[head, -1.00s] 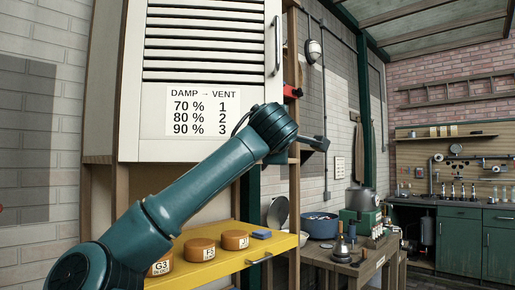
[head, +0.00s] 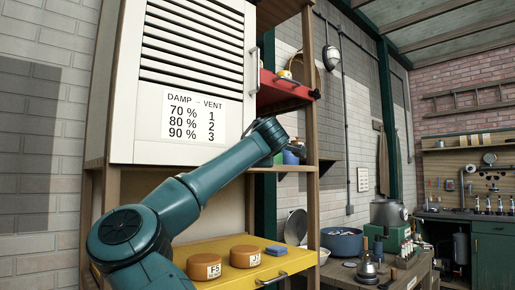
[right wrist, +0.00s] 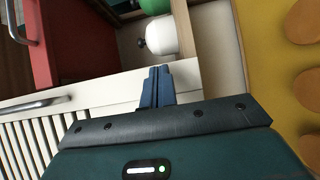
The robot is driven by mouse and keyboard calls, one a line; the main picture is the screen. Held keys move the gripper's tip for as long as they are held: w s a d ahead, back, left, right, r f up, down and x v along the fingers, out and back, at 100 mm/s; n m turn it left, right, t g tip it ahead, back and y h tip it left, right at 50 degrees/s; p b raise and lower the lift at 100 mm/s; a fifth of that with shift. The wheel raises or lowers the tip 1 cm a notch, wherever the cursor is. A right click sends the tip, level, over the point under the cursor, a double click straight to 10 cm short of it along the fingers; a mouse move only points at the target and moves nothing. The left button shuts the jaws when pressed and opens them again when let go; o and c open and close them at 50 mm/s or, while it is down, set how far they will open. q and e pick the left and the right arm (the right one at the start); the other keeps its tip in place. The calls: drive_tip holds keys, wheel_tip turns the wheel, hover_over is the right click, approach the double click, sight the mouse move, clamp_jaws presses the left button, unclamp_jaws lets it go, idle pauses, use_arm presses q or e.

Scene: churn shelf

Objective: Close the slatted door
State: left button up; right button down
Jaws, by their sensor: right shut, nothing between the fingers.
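The slatted door (head: 190,50) is a pale panel with dark slats and a "DAMP → VENT" label. It stands open: a gap between its handle edge and the shelf's right post shows the inside. Its metal handle (head: 254,75) is at the right edge; the door also shows in the right wrist view (right wrist: 115,90). My right gripper (head: 300,146) is by the door's lower right corner. In the right wrist view its fingers (right wrist: 158,75) are shut and empty, overlapping the door's edge; I cannot tell whether they touch it. My left gripper is not in view.
A red drawer (head: 285,91) sticks out in the gap beside the door. A green item (right wrist: 157,6) and a white item (right wrist: 160,35) sit inside the shelf. Below is a yellow drawer (head: 225,270) with orange round blocks. A workbench (head: 345,272) stands to the right.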

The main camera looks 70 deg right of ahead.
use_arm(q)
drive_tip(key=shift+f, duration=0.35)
use_arm(e)
drive_tip(key=shift+w+d+r, duration=0.1)
drive_tip(key=shift+w+d, duration=0.25)
drive_tip(key=shift+w, duration=0.25)
drive_tip(key=shift+w+d+r, duration=0.1)
drive_tip(key=shift+w+d, duration=0.25)
drive_tip(key=shift+w, duration=0.25)
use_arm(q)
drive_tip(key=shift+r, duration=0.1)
use_arm(e)
drive_tip(key=shift+w, duration=0.1)
